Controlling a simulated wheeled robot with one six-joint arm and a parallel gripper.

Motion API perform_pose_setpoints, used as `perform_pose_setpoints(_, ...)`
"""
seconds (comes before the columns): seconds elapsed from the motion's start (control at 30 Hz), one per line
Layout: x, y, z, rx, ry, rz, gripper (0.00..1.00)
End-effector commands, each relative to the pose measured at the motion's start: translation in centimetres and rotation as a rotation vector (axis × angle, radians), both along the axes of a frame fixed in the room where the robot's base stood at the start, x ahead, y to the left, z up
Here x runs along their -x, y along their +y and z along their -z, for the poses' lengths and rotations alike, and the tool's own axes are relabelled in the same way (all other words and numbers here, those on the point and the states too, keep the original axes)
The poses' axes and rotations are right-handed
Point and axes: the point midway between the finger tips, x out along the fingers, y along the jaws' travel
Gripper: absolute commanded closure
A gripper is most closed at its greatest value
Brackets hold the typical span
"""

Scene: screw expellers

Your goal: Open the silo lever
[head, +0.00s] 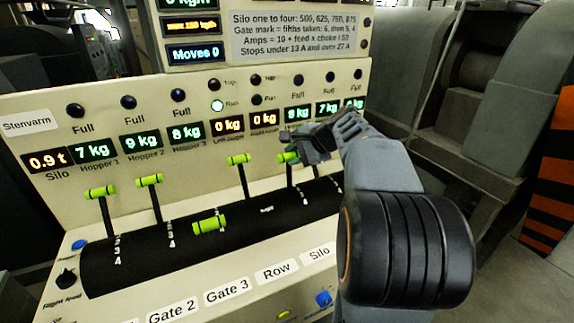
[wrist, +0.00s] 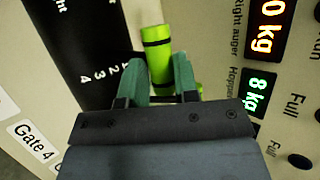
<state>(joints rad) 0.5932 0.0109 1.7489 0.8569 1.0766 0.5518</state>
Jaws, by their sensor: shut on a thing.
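The silo lever is the black stem with a lime green grip (head: 287,157) on the drum in line with the Silo label (head: 318,253). It stands up towards the display panel. My gripper (head: 302,146) comes from the right and is shut on this grip. In the wrist view the lime grip (wrist: 157,52) passes between the two green fingers (wrist: 158,80), its far end sticking out past them. Part of the grip and stem is hidden by my gripper. The numbers on the drum beside the lever show partly in the wrist view.
Left of it, one lever (head: 238,159) stands up, another (head: 209,225) is pulled low, and two more (head: 149,180) stand up. A further lever is partly hidden by my arm on the right. The Silo display (head: 48,160) reads 0.9 t.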

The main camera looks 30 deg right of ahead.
Motion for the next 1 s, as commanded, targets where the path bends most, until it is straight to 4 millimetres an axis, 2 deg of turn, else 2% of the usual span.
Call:
perform_pose_setpoints(0.03, 0.30, 0.06, 0.59, -0.004, -0.009, 0.001, 1.00)
perform_pose_setpoints(0.63, 0.86, 0.22, 0.27, -0.003, -0.039, -0.004, 1.00)
perform_pose_setpoints(0.67, 0.85, 0.22, 0.27, -0.003, -0.038, -0.004, 0.69)
perform_pose_setpoints(0.87, 0.87, 0.14, 0.20, -0.001, -0.040, -0.003, 0.50)
perform_pose_setpoints(1.0, 0.87, 0.10, 0.15, 0.000, -0.041, -0.001, 0.48)
